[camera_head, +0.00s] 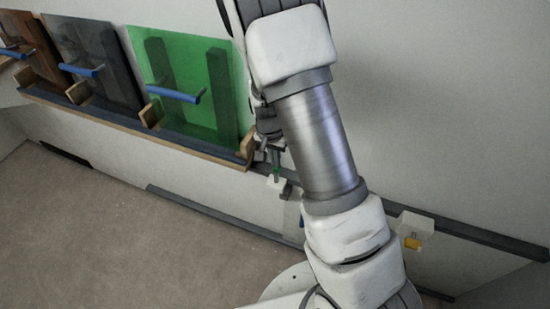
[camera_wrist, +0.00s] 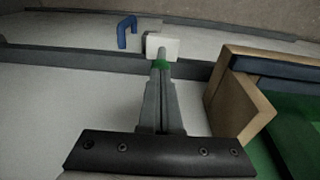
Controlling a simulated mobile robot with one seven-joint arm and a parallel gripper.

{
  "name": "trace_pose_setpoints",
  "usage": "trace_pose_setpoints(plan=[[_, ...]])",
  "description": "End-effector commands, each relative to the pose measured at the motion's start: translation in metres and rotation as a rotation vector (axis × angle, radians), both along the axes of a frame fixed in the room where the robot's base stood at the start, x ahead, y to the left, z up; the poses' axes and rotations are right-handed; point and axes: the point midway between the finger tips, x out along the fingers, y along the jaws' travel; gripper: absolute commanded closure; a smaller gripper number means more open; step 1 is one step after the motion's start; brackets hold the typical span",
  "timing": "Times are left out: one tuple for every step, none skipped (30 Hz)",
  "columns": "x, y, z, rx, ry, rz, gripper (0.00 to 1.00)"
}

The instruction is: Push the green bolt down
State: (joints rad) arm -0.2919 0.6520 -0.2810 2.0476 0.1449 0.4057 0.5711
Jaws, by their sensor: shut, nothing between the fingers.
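The green bolt (camera_wrist: 161,64) shows in the wrist view as a small green piece right at my fingertips, with a grey tip beyond it against a white block (camera_wrist: 163,46). In the head view the bolt (camera_head: 276,171) is a small green spot just above the white block (camera_head: 277,185). My gripper (camera_wrist: 160,72) is shut, with its fingertips over the bolt. It also shows in the head view (camera_head: 274,154), partly behind my arm. Whether the fingertips touch the bolt cannot be told, as they hide part of it.
A dark rail (camera_head: 455,228) runs along the wall. A green panel (camera_head: 186,90) with a blue handle (camera_head: 173,94) stands in a wooden-ended rack at left, close beside my gripper. A white block with a yellow piece (camera_head: 412,243) sits on the right. A blue handle (camera_wrist: 126,31) lies beyond.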

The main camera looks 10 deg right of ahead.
Motion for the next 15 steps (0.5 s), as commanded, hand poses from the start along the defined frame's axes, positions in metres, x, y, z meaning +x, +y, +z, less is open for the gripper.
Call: trace_pose_setpoints(plan=[[0.0, 0.0, 0.0, 0.0, 0.0, 0.0, 1.0], [0.0, 0.0, 0.0, 0.0, 0.0, 0.0, 1.0], [0.0, 0.0, -0.001, 0.0, 0.0, 0.0, 1.0], [0.0, 0.0, -0.003, 0.0, 0.0, 0.0, 1.0], [0.0, 0.0, -0.005, 0.0, 0.001, 0.0, 1.0], [0.0, 0.0, -0.009, 0.0, 0.001, 0.0, 1.0], [0.0, 0.0, -0.013, 0.0, 0.001, 0.0, 1.0], [-0.001, 0.0, -0.017, -0.001, 0.002, 0.0, 1.0], [-0.001, 0.0, -0.023, 0.0, 0.003, 0.0, 1.0], [-0.001, 0.0, -0.027, 0.0, 0.003, 0.0, 1.0], [-0.001, 0.0, -0.031, 0.0, 0.003, 0.0, 1.0], [-0.001, 0.0, -0.036, -0.001, 0.002, 0.0, 1.0], [0.0, -0.001, -0.039, -0.001, 0.002, 0.0, 1.0], [0.0, 0.0, -0.041, 0.0, 0.001, 0.0, 1.0], [0.0, 0.0, -0.042, 0.0, 0.001, 0.0, 1.0]])
